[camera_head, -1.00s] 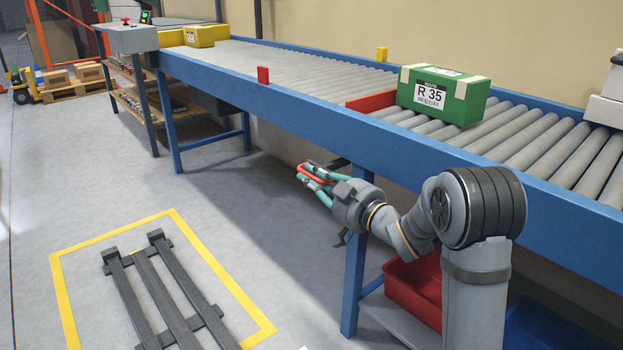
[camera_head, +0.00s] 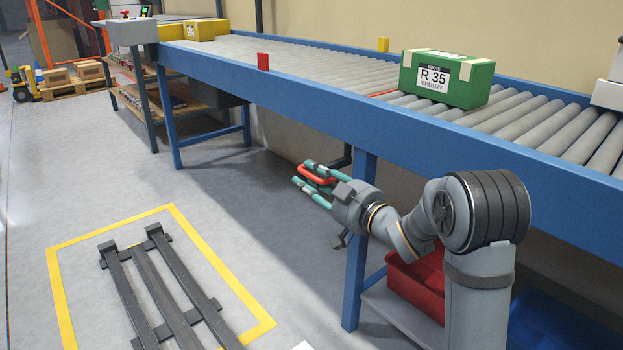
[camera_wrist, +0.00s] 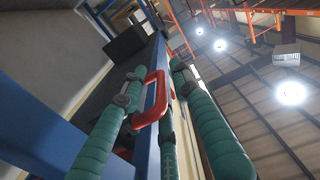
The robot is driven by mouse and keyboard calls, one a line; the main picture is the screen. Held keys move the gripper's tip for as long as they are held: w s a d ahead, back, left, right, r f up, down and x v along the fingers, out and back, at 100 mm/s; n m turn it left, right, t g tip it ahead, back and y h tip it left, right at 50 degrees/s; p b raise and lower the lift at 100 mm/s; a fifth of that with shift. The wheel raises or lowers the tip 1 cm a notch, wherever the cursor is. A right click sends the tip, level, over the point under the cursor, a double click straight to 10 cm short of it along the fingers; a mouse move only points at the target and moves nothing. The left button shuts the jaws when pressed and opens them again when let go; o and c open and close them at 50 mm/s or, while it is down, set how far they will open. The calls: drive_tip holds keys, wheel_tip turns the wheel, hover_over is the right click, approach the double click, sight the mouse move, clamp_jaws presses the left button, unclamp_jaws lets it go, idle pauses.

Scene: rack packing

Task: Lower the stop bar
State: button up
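The stop bar (camera_head: 383,93) shows in the head view as a thin red strip about level with the rollers, left of the green box (camera_head: 432,80) labelled R 35. A red loop handle (camera_head: 322,180) hangs below the conveyor's blue side rail. My gripper (camera_head: 303,172) is at this handle, its teal fingers spread around it with the tips reaching past it. In the wrist view, the handle (camera_wrist: 158,97) lies between the spread fingers. The fingers do not look closed on it, though light contact cannot be ruled out.
The roller conveyor (camera_head: 310,107) runs above my gripper, with a blue leg (camera_head: 358,250) close by. A red bin (camera_head: 415,285) stands beneath it. A dark pallet (camera_head: 165,290) lies inside a yellow floor outline.

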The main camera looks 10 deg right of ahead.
drive_tip(key=shift+d, duration=0.1)
drive_tip(key=v, duration=1.2)
drive_tip(key=x, duration=1.2)
drive_tip(key=shift+w+r+p, duration=0.1)
drive_tip(key=shift+r+p, duration=0.25)
drive_tip(key=shift+r, duration=0.25)
drive_tip(key=shift+f, duration=0.15)
